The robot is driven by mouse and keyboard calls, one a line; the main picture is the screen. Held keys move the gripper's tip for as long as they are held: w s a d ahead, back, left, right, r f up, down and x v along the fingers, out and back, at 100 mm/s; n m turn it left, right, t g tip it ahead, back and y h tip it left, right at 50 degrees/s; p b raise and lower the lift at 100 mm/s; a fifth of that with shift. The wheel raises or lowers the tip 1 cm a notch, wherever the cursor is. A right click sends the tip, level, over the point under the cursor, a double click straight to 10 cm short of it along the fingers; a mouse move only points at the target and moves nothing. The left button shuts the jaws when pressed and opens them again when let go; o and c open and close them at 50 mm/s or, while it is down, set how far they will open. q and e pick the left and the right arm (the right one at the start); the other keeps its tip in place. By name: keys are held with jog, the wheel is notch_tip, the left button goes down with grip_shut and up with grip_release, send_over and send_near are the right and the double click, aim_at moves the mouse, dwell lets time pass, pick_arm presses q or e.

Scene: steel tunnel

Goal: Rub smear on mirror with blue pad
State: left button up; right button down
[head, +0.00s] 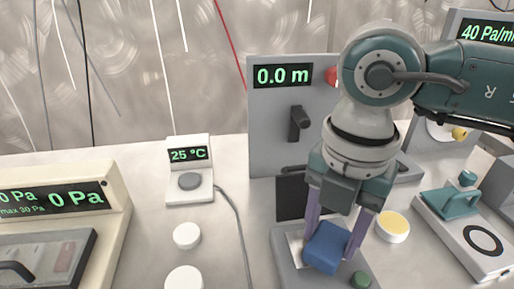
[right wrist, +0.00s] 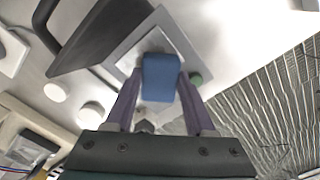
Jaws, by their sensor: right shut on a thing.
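The blue pad (head: 327,250) is held between the two purple fingers of my right gripper (head: 330,242). The pad also shows in the right wrist view (right wrist: 160,78), with a finger on each side. The pad is over a small light square plate, which looks like the mirror (head: 295,244), set in a grey base (head: 285,270). In the right wrist view the mirror (right wrist: 127,62) shows around the pad's far end. I cannot tell whether the pad touches it. Part of the mirror is hidden by the pad, and I cannot clearly make out the smear. My left gripper is out of view.
A green knob (head: 361,280) sits on the base right of the pad. A dark panel (head: 291,196) stands behind it. A yellow-topped round dish (head: 392,226) and a teal-handled device (head: 462,206) are to the right. White round lids (head: 187,236) lie left.

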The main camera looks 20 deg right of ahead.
jog(key=shift+a+f, duration=0.15)
jog(key=shift+a, duration=0.25)
jog(key=shift+w+f+b, duration=0.15)
jog(key=shift+w+b, duration=0.15)
jog(key=shift+b, duration=0.05)
jog(key=shift+w+d+f+b, duration=0.1)
jog(key=shift+w+d+b, duration=0.1)
jog(key=shift+w+b, duration=0.35)
jog(key=shift+w+d+b, duration=0.15)
jog(key=shift+w+b, duration=0.2)
jog(key=shift+w, duration=0.3)
jog(key=shift+w+d, duration=0.1)
jog(key=shift+w, duration=0.05)
jog(key=shift+r, duration=0.25)
jog(key=p, duration=0.1)
jog(key=s+p, duration=0.2)
jog(key=shift+s+a+r, duration=0.1)
jog(key=shift+a+r, duration=0.15)
jog(key=shift+r, duration=0.05)
jog(key=shift+s+a+f, duration=0.15)
jog(key=shift+s+f, duration=0.05)
jog(key=shift+s, duration=0.3)
jog(key=shift+r+p, duration=0.1)
jog(key=shift+p, duration=0.25)
